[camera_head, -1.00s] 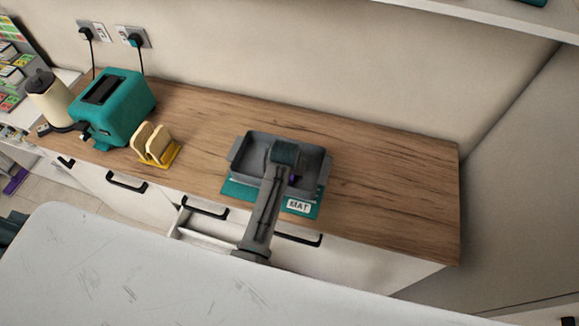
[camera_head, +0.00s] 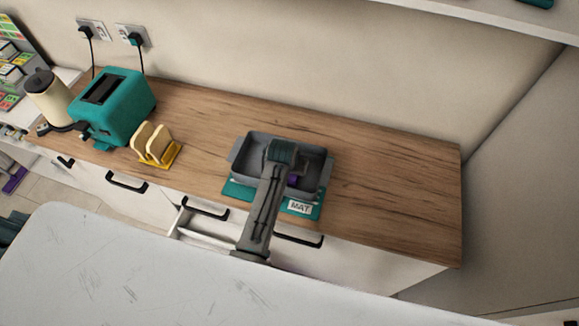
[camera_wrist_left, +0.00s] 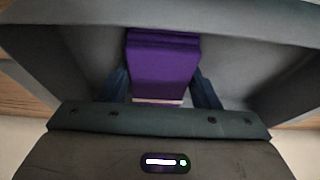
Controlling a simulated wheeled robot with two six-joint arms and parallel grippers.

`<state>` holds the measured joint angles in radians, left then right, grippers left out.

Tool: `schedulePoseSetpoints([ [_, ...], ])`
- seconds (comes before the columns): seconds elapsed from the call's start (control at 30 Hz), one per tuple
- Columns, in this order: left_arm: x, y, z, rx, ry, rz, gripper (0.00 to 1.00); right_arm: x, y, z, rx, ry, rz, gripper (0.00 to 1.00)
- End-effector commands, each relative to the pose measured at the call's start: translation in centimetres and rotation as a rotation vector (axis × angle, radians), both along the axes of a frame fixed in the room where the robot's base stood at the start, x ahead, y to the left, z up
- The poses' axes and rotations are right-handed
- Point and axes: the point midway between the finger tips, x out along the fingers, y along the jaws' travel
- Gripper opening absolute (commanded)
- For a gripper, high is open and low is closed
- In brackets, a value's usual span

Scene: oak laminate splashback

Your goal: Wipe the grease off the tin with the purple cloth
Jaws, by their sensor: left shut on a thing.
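The grey tin (camera_head: 240,150) is a rectangular roasting tin on the teal mat labelled "MAT" (camera_head: 238,192), on the wooden counter. My left gripper (camera_wrist_left: 163,92) is over the inside of the tin, shut on the folded purple cloth (camera_wrist_left: 163,65). A small part of the cloth also shows in the head view (camera_head: 295,181), beside my wrist. The tin's grey interior and walls (camera_wrist_left: 265,55) fill much of the left wrist view. I cannot make out any grease, and my arm hides part of the tin floor. My right gripper is not in view.
A yellow rack (camera_head: 160,158) with toast, a teal toaster (camera_head: 120,105) and a cream kettle (camera_head: 48,98) stand to the left. The counter right of the tin is clear. A drawer (camera_head: 200,232) below the front edge is partly open. A white worktop (camera_head: 130,270) lies in front.

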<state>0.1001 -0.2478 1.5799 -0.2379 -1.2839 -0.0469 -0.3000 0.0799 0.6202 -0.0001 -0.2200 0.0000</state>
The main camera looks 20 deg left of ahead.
Motion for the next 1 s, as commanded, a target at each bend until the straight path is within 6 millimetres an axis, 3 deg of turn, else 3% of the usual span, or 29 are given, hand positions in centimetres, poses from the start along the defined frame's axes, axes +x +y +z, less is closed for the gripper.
schedulePoseSetpoints([
  [1.0,0.3,4.2,-0.2,0.003,-0.005,0.001,0.38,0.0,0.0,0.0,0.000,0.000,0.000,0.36],
])
